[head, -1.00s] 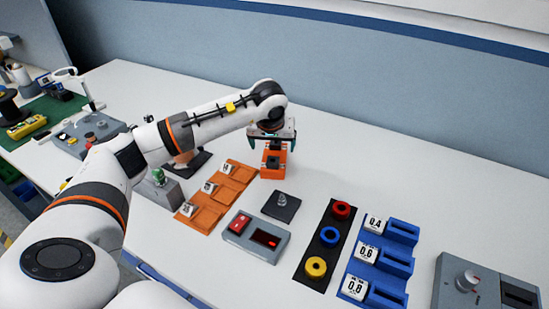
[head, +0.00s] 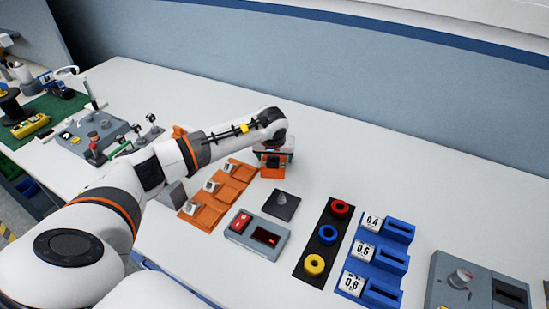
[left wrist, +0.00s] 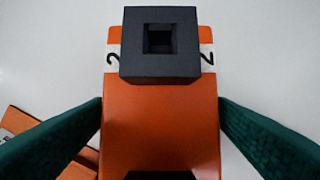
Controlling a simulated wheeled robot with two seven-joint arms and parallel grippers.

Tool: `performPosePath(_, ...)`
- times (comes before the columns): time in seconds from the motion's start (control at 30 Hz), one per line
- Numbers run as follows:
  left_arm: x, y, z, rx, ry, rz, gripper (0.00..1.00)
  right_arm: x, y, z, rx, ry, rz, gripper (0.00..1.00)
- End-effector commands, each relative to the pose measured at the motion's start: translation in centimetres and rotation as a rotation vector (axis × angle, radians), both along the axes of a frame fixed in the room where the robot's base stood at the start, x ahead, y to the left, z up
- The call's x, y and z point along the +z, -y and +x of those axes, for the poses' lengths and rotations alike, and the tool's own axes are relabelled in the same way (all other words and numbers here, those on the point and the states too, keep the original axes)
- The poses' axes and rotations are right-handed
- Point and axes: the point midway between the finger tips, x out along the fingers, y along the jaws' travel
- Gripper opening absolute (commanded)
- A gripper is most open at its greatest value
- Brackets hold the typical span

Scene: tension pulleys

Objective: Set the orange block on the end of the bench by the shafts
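The orange block (head: 273,171) stands on the white bench behind the row of orange holders. In the left wrist view the block (left wrist: 160,120) has a dark square piece (left wrist: 160,72) with a square hole on top, and white labels marked 2. My left gripper (head: 274,158) is over the block, and its green fingers (left wrist: 160,108) lie on either side of it. They look spread, with the tips very close to its sides; I cannot tell whether they touch. A grey panel (head: 75,142) with upright knobbed rods stands at the left. My right gripper is out of view.
Orange holders (head: 213,201) with white tags, a black plate (head: 281,205) and a grey box with a red display (head: 258,235) are near the block. Coloured rings and blue holders (head: 388,262) stand to the right. The bench (head: 370,165) behind them is clear.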

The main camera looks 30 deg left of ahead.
Motion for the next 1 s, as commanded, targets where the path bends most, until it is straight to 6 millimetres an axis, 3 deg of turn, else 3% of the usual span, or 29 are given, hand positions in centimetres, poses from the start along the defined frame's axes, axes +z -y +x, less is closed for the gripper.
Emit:
performPosePath(0.03,0.0,0.0,0.0,0.000,0.000,0.000,0.68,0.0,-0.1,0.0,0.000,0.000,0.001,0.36)
performPosePath(0.3,0.2,0.0,0.1,0.001,0.003,0.000,0.24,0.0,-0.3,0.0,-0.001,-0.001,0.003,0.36)
performPosePath(0.33,0.2,0.0,0.1,0.001,0.003,0.000,0.22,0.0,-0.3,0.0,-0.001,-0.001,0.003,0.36)
performPosePath(0.63,1.4,-0.1,0.2,0.000,0.008,0.001,0.22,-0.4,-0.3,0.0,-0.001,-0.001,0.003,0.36)
performPosePath(1.0,8.2,0.0,0.1,0.000,0.008,0.001,0.22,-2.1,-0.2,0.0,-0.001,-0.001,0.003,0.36)
